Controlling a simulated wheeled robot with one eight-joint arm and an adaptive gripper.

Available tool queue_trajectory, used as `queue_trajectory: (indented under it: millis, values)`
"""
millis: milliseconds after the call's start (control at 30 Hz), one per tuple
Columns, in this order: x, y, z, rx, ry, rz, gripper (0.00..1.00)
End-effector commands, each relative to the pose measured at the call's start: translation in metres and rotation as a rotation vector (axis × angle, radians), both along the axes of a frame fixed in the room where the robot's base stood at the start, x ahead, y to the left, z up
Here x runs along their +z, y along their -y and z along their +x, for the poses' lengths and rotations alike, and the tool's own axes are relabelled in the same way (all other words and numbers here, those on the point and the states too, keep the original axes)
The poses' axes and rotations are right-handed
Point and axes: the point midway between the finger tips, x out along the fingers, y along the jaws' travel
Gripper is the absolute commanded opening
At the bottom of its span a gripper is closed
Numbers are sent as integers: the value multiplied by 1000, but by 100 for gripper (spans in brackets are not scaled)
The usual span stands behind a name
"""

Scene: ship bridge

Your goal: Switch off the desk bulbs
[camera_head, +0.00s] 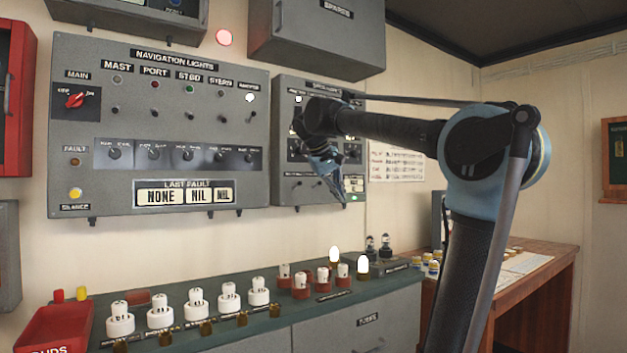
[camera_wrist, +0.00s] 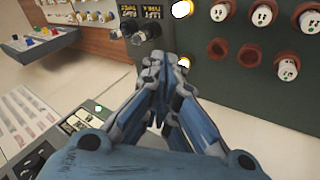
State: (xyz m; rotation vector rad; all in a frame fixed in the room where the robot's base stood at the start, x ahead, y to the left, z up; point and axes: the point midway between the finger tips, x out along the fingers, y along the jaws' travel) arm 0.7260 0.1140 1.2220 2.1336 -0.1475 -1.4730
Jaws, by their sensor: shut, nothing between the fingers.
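Two lit white bulbs stand on the green desk top, one (camera_head: 334,255) further back and one (camera_head: 363,264) nearer its front edge. In the wrist view one lit bulb (camera_wrist: 182,9) is at the top and another (camera_wrist: 184,62) is partly hidden behind my fingers. Two dark upright pieces (camera_head: 378,243) stand on a grey base just right of the bulbs.
The navigation lights panel (camera_head: 120,130) hangs on the wall, with a second panel (camera_head: 283,180) partly behind my arm. White fuses (camera_head: 196,305) and red-based ones (camera_head: 301,281) line the desk. A red box (camera_head: 60,328) sits at left, a wooden table (camera_head: 540,275) at right.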

Motion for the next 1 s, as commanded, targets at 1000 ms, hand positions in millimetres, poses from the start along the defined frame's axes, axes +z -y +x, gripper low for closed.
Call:
queue_trajectory:
  millis: [1000]
  values:
    - [151, -143, 76, 132, 188, -162, 0]
